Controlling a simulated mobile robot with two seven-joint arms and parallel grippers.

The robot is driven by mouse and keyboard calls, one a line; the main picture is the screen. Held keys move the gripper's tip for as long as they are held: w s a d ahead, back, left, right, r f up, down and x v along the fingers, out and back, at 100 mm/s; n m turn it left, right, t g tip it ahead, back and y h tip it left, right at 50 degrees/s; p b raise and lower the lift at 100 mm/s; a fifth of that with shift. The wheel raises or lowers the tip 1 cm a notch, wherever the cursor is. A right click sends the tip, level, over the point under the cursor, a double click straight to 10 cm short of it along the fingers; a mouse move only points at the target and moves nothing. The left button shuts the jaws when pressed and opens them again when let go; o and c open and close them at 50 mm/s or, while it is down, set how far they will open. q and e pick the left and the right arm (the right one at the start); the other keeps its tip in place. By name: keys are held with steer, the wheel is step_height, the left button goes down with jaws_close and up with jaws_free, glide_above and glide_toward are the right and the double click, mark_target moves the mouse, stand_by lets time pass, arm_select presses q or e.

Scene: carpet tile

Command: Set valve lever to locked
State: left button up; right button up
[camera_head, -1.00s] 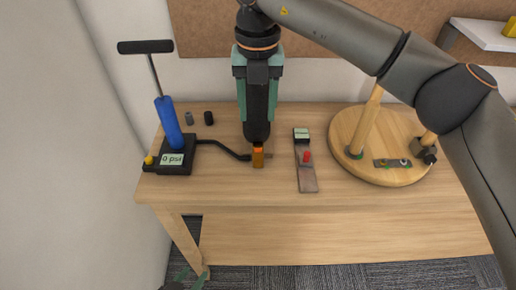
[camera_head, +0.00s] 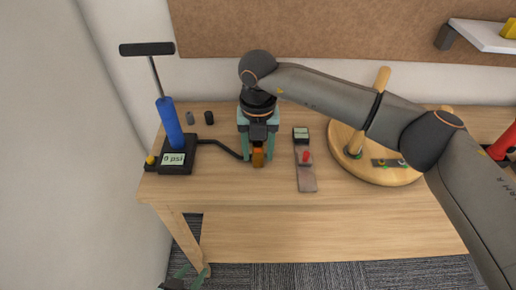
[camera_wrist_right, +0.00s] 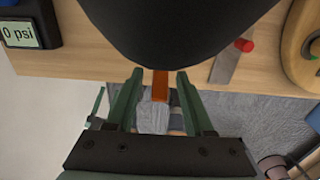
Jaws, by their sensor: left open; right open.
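The orange valve lever (camera_head: 258,157) is at the end of the black hose, on the wooden table. My right gripper (camera_head: 258,161) points down over it, with green fingers on both sides. In the right wrist view the orange lever (camera_wrist_right: 160,86) shows between the open fingers (camera_wrist_right: 160,75), with gaps on both sides. The black wrist housing and fingers hide most of the valve body. The hose leads left to a floor pump (camera_head: 170,122) with a blue barrel and a display reading 0 psi. My left gripper (camera_head: 186,279) is low at the bottom left, beside the table leg, partly cut off.
Two small dark caps (camera_head: 209,118) stand behind the hose. A grey plate with a red knob (camera_head: 306,156) lies right of the valve. A round wooden board (camera_head: 345,136) with pegs is further right, partly behind my right arm. The front table strip is clear.

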jaws_close()
stand_by(0.3)
stand_by(0.3)
